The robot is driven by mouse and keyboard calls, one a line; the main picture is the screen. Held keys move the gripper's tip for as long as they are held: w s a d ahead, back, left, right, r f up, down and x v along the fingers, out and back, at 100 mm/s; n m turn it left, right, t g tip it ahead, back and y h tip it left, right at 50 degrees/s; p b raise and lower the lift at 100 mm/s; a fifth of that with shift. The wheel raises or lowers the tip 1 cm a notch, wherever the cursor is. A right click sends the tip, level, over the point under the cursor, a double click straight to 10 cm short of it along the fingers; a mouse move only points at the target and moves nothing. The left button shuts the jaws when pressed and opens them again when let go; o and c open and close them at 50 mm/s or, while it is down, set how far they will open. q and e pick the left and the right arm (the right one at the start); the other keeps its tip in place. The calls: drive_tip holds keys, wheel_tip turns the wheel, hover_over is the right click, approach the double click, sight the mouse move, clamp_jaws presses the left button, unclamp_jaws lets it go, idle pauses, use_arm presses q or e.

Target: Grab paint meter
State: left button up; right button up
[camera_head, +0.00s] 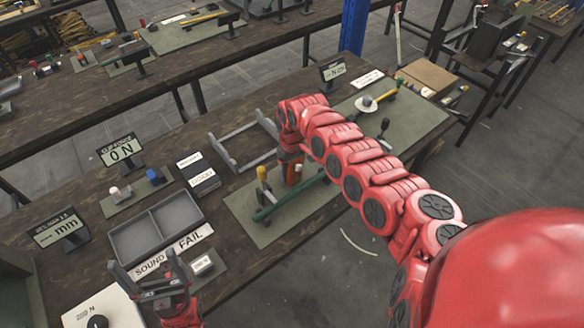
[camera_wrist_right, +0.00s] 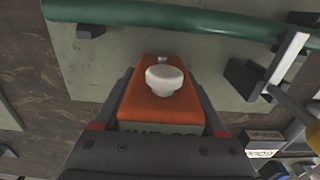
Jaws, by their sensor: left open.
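An orange block-shaped device with a white knob (camera_wrist_right: 163,85), which looks like the paint meter, lies between the fingers of my right gripper (camera_wrist_right: 160,100) in the right wrist view. The dark fingers run close along both its sides; I cannot tell whether they press on it. Lettering on its near end is partly hidden. In the head view my right gripper (camera_head: 291,172) points down over the green mat (camera_head: 240,205), beside a green tube. My left gripper (camera_head: 145,268) is open and empty at the bottom left, near the FAIL sign.
The green tube (camera_wrist_right: 180,22) crosses the top of the wrist view. A grey two-part tray (camera_head: 155,232), a white block (camera_head: 203,265), a grey frame (camera_head: 243,148) and the 0 N display (camera_head: 121,151) stand on the dark bench. A yellow-topped post (camera_head: 262,175) stands left of my right gripper.

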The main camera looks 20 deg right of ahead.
clamp_jaws()
drive_tip(key=shift+r, duration=0.1)
